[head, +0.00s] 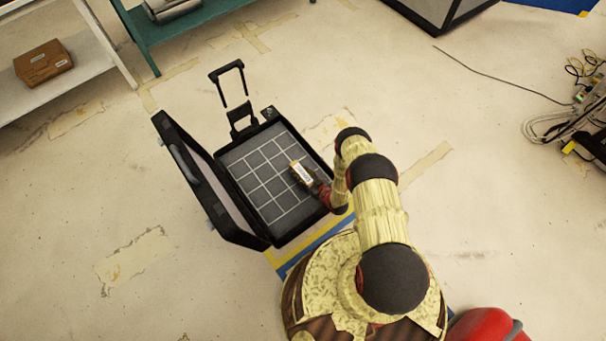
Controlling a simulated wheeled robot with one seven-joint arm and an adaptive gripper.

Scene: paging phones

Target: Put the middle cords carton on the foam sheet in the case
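A small tan carton with a white label (302,173) is at the end of my arm, over the right part of the foam. I take it for the cords carton. My gripper (312,181) is shut on it, with its fingers largely hidden by the carton and wrist. The black case (225,190) stands open on the floor, its lid swung to the left and its pull handle at the back. The grey foam sheet (257,187), marked with a pale grid, lines the case. I cannot tell whether the carton touches the foam.
A brown box (43,63) lies on a white shelf (85,62) at the upper left. A green bench (200,21) is behind the case. Cables (550,128) lie at the right. A red object (485,327) is at the lower right. The floor between is clear.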

